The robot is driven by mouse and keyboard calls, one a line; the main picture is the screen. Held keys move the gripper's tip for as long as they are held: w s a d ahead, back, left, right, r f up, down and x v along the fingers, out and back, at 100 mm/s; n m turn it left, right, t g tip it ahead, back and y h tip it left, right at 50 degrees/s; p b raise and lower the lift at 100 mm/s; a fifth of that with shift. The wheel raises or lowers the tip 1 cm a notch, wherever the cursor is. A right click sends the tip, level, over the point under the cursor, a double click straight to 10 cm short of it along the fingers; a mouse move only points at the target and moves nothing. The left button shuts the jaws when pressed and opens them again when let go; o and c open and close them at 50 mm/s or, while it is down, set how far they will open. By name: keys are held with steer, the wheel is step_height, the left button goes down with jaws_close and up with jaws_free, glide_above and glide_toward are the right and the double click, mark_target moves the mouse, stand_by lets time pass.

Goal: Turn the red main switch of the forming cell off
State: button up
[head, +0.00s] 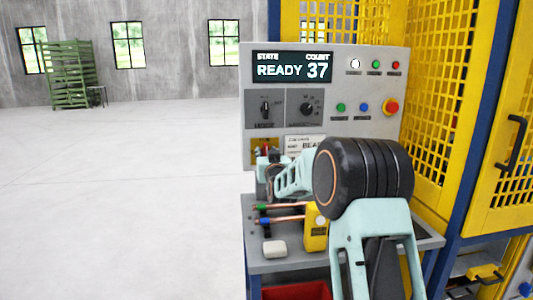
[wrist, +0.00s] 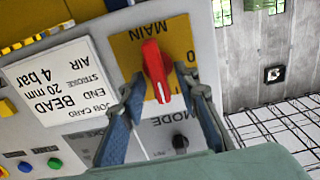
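The red main switch (wrist: 154,68) is a raised red handle on a yellow plate (wrist: 182,35) marked MAIN, which appears upside down in the wrist view. The handle runs nearly up and down in that view, with a white mark at its lower end. My gripper (wrist: 161,80) is open, with one finger on each side of the handle. A gap seems to show on both sides; contact cannot be told. In the head view, my gripper (head: 268,160) is at the yellow plate (head: 256,145) at the panel's lower left, and my arm hides part of that area.
The mode knob (wrist: 180,141) and job card (wrist: 62,85) are close by. The grey panel (head: 290,125) has a display reading READY 37, buttons and a red mushroom button (head: 390,106). Copper tubes (head: 285,219) and a pale block (head: 274,249) are on the bench below. Open floor lies left.

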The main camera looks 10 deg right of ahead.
steer(key=shift+c, duration=0.4)
jaws_close()
steer(key=shift+f+n+b, duration=0.1)
steer(key=shift+n+b, duration=0.2)
steer(key=shift+b, duration=0.15)
steer(key=n+b, duration=0.1)
steer(key=b, duration=0.1)
steer(key=shift+a+f+n+b, duration=0.2)
steer(key=shift+n+b, duration=0.1)
steer(key=shift+n, duration=0.1)
steer(key=n+b, duration=0.2)
steer(key=b, duration=0.1)
steer(key=n+b, duration=0.2)
steer(key=n, duration=0.1)
steer(key=shift+a+f+b, duration=0.1)
steer(key=shift+a+b, duration=0.1)
steer(key=shift+b, duration=0.2)
steer(key=n+b, duration=0.2)
steer(key=n, duration=0.1)
steer(key=n+b, duration=0.2)
steer(key=b, duration=0.1)
steer(key=shift+a+f+n, duration=0.1)
steer(key=shift+f+n, duration=0.1)
steer(key=shift+n, duration=0.2)
steer(key=n+b, duration=0.4)
steer(key=shift+n, duration=0.3)
